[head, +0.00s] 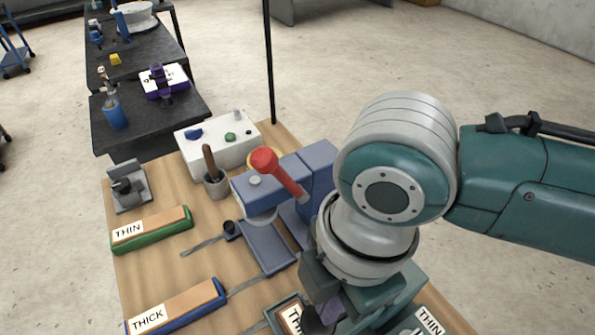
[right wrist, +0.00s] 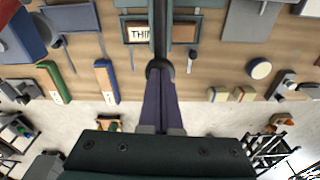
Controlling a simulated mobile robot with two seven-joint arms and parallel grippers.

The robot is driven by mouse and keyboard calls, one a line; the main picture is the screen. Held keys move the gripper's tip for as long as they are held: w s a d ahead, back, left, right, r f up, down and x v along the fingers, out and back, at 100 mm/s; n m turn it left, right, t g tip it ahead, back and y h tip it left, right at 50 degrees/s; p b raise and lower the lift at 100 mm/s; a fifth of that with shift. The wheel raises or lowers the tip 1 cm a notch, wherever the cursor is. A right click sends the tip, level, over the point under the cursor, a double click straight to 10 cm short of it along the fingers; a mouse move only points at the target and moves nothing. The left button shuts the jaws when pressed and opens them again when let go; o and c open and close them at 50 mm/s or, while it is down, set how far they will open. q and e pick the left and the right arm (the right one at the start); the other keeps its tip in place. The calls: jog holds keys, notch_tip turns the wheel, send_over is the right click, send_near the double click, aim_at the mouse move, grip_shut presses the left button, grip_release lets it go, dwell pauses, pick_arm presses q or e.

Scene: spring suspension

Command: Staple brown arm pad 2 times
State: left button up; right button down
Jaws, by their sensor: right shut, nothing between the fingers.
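In the head view, a green tray (head: 152,236) labelled THIN and a blue tray (head: 178,312) labelled THICK each hold a brown pad. A dark tray at the bottom, partly hidden by my right arm, carries a label and a brown strip; it shows in the right wrist view as a tray (right wrist: 185,32) labelled THIN. Which piece is the arm pad I cannot tell. A blue press (head: 262,185) has a red-ended lever. My right gripper (right wrist: 160,76) is shut and empty, its tips at a dark round knob in front of the tray; contact is unclear. My left gripper is not in view.
A white box (head: 218,146), a mortar-like cup (head: 215,185) and a small grey device (head: 128,188) stand at the table's far end. Dark tables (head: 185,110) stand beyond. In the right wrist view, another black knob (right wrist: 193,47) lies right of my fingers.

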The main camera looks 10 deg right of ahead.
notch_tip(320, 180, down, 3)
jog(key=shift+d+f+b, duration=0.1)
jog(key=shift+b, duration=0.7)
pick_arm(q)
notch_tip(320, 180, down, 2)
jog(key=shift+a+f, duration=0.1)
pick_arm(e)
jog(key=shift+d+r+p, duration=0.25)
jog(key=shift+p, duration=0.1)
jog(key=shift+w+d+r+p, duration=0.15)
jog(key=shift+d+r+p, duration=0.15)
jog(key=shift+d, duration=0.2)
jog(key=shift+w+d+r+p, duration=0.15)
jog(key=shift+d+p, duration=0.25)
jog(key=shift+d, duration=0.35)
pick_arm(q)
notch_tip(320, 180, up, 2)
pick_arm(e)
jog(key=shift+f, duration=0.1)
